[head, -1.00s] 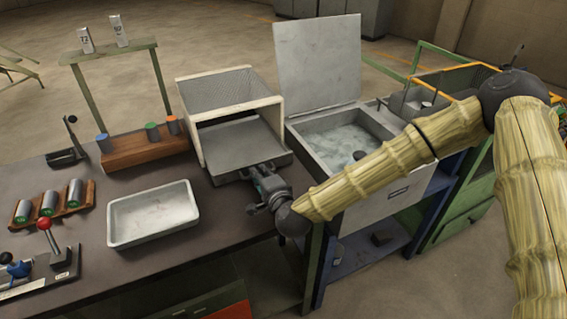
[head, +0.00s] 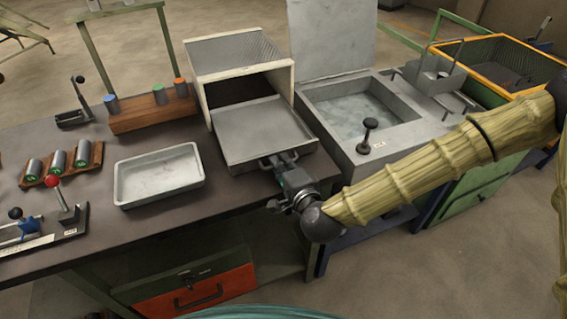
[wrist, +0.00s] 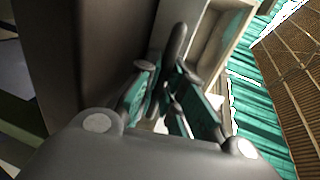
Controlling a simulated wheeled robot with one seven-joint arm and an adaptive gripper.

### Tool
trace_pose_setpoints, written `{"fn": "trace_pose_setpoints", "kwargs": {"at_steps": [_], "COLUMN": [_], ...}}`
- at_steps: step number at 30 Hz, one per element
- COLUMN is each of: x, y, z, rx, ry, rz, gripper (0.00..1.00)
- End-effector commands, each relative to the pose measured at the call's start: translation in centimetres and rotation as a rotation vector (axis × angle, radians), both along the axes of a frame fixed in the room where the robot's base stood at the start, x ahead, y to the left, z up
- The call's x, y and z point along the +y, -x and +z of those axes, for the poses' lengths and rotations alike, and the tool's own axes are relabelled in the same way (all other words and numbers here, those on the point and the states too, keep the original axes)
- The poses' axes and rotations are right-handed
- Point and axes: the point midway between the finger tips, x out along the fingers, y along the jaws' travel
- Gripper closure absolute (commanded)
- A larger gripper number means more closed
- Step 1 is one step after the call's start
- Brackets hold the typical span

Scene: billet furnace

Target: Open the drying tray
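The drying tray (head: 262,132) is a flat grey metal tray. It sticks out well from the front of an open box with pale wooden edges and a mesh top (head: 237,62), on the dark bench. A dark handle (head: 267,163) is on the tray's front edge. My gripper (head: 283,163) is at this handle, with its fingers closed around it. In the wrist view, the teal and dark fingers (wrist: 163,78) converge on a dark bar (wrist: 178,40). The exact contact is partly hidden by the fingers.
A white shallow pan (head: 158,176) lies left of the tray. Right of the box stands a grey basin (head: 365,108) with a raised lid and a black-knobbed lever (head: 369,132). A wooden block with coloured cylinders (head: 152,112) is behind the pan. Floor in front is free.

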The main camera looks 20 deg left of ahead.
Motion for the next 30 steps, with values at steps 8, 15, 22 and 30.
{"fn": "trace_pose_setpoints", "kwargs": {"at_steps": [8,15,22,30], "x": [-0.1,-0.8,-2.9,-4.7], "y": [0.0,0.8,3.3,5.3], "z": [0.0,0.2,0.8,1.4], "rx": [0.001,0.001,0.001,0.001], "ry": [0.001,0.0,0.0,0.0], "rz": [-0.001,-0.001,0.0,0.0], "gripper": [0.81,0.81,0.81,0.81]}}
